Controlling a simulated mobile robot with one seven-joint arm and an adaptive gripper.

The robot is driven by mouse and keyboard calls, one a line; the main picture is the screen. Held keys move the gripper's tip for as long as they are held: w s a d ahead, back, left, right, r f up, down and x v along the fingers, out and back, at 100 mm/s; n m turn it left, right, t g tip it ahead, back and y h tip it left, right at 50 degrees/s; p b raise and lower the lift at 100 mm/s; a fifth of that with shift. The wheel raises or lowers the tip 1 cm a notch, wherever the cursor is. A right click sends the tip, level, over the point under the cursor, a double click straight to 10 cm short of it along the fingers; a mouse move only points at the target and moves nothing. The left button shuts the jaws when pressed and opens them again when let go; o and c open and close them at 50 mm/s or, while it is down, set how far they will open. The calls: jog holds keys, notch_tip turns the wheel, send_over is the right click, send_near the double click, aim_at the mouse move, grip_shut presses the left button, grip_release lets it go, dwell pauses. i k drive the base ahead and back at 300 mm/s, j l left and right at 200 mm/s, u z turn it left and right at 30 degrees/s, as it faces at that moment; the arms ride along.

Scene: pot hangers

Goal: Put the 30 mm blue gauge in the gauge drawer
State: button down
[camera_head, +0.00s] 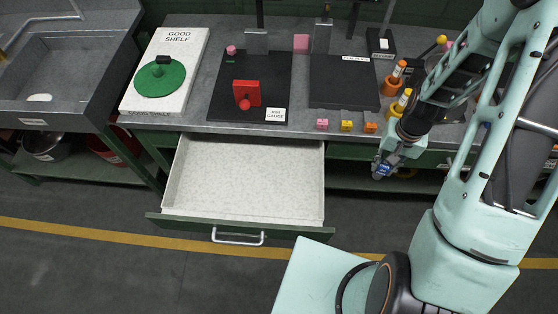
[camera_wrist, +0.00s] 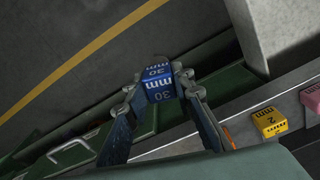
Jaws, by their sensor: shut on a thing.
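The blue gauge (camera_wrist: 157,82), a small block marked 30 mm, is held between the two fingers of my gripper (camera_wrist: 157,88) in the wrist view. In the head view the blue gauge (camera_head: 383,169) shows at the tip of my gripper (camera_head: 384,166), in front of the bench edge and right of the drawer. The gauge drawer (camera_head: 171,190) is pulled out below the bench. Its pale speckled inside looks empty. Its green front carries a silver handle (camera_head: 238,240).
Pink (camera_head: 322,125), yellow (camera_head: 346,126) and orange (camera_head: 370,128) blocks stand along the bench's front edge. A black plate (camera_head: 225,90) bears a red part (camera_head: 246,93). A white board (camera_head: 195,85) with a green disc lies at left. A sink (camera_head: 60,70) is at far left.

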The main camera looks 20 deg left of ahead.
aim_at(250, 166)
jog(key=k+j, duration=0.1)
jog(key=j, duration=0.35)
jog(key=k+j, duration=0.1)
jog(key=j, duration=0.35)
jog(key=k+j, duration=0.1)
jog(key=j, duration=0.35)
